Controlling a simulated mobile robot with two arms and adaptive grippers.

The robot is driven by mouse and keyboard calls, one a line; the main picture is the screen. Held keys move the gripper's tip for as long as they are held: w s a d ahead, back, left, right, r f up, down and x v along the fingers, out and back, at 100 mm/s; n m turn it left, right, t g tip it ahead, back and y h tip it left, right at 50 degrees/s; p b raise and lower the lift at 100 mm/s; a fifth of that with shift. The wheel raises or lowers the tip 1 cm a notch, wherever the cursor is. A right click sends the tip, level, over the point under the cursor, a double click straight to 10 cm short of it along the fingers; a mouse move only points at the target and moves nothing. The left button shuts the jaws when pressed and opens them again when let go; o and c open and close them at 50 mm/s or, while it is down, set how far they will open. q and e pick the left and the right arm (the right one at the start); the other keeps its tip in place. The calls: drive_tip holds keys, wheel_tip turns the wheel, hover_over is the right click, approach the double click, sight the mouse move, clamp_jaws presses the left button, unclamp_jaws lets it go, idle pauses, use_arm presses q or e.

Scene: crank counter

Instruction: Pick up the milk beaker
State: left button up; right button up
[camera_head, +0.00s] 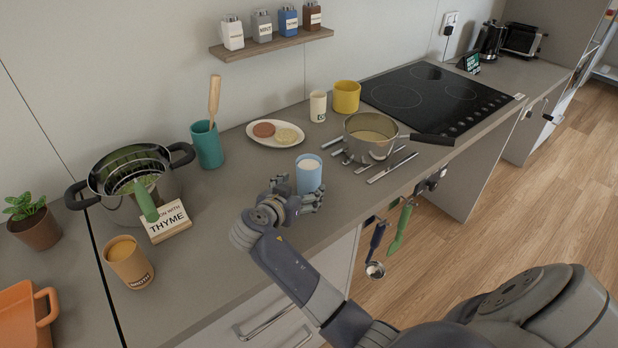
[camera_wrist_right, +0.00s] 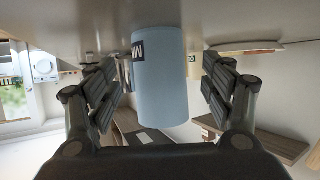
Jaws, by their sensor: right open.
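The milk beaker (camera_head: 308,177) is light blue, holds white liquid and stands upright on the counter near its front edge. It also shows in the right wrist view (camera_wrist_right: 160,92), where the picture is upside down. My right gripper (camera_head: 298,196) is open, with its fingers on either side of the beaker. In the right wrist view a gap shows between the beaker and the right-hand finger; contact on the other side is unclear. My left gripper is not in view.
Behind the beaker is a white plate (camera_head: 254,138) with two round items. A steel saucepan (camera_head: 366,150) and metal cutlery (camera_head: 389,169) are to its right. A teal holder (camera_head: 207,147), a pot (camera_head: 119,209) and an orange-brown broth beaker (camera_head: 131,266) are to its left.

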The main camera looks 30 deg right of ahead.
sight(304, 183)
drive_tip(key=w+d+p, duration=0.1)
drive_tip(key=d+p, duration=0.1)
drive_tip(key=d, duration=0.1)
drive_tip(key=shift+w+f, duration=0.15)
drive_tip(key=shift+w, duration=0.25)
drive_tip(key=shift+w+d+f, duration=0.45)
drive_tip(key=shift+d+f, duration=0.2)
drive_tip(key=shift+d, duration=0.1)
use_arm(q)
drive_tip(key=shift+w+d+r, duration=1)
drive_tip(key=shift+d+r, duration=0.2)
use_arm(e)
drive_tip(key=shift+c, duration=1.4)
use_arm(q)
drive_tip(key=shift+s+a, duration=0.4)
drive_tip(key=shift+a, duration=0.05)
use_arm(e)
drive_tip(key=c, duration=1.2)
